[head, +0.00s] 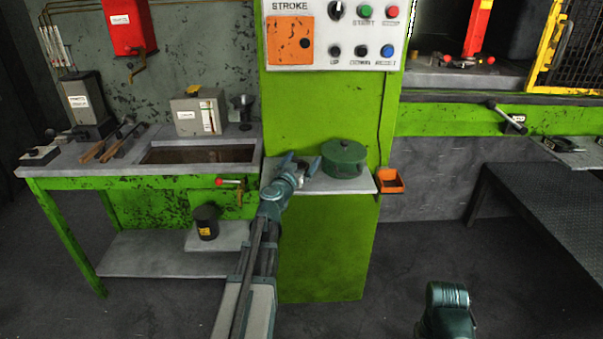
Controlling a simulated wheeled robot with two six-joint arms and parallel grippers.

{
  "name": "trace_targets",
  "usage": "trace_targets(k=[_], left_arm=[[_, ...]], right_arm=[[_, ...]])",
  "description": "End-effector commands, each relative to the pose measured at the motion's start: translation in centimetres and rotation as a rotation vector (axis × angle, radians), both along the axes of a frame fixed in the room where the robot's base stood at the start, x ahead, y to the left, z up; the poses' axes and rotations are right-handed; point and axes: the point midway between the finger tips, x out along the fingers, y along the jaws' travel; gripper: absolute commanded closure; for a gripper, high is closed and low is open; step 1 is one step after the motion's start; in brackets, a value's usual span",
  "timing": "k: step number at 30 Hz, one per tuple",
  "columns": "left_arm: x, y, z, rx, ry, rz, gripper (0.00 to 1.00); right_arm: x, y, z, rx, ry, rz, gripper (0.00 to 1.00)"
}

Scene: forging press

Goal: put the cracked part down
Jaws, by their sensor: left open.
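My left gripper (300,162) is open at the left end of the small grey shelf (330,184) on the green press column. Its two blue-grey fingers stand apart, and I cannot make out any part between them. No cracked part can be told for certain in the head view; the gripper and wrist hide some of the shelf. A round dark green lidded pot (344,160) stands on the shelf just right of the gripper, apart from it. My right gripper is not in view; only a piece of my right arm shows at the bottom right.
An orange bin (390,180) hangs right of the shelf. The button panel (335,35) is above. A green-framed bench (62,172) at left holds tongs (112,142) and a grey box (198,112). A dark table (553,195) stands at right. Floor between is clear.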

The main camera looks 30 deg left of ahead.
Motion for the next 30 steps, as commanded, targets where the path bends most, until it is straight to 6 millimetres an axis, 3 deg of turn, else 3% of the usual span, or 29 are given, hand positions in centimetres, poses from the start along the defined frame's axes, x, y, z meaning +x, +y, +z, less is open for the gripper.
trace_targets(k=[5,21,30], left_arm=[[-0.09,-0.02,0.01,0.0,0.0,0.0,0.04],[-0.09,-0.05,0.01,0.0,0.0,0.0,1.0],[-0.12,-0.06,0.06,0.0,0.0,0.0,1.0]], right_arm=[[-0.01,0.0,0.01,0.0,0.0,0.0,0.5],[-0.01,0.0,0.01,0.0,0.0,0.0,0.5],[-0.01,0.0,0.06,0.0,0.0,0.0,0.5]])
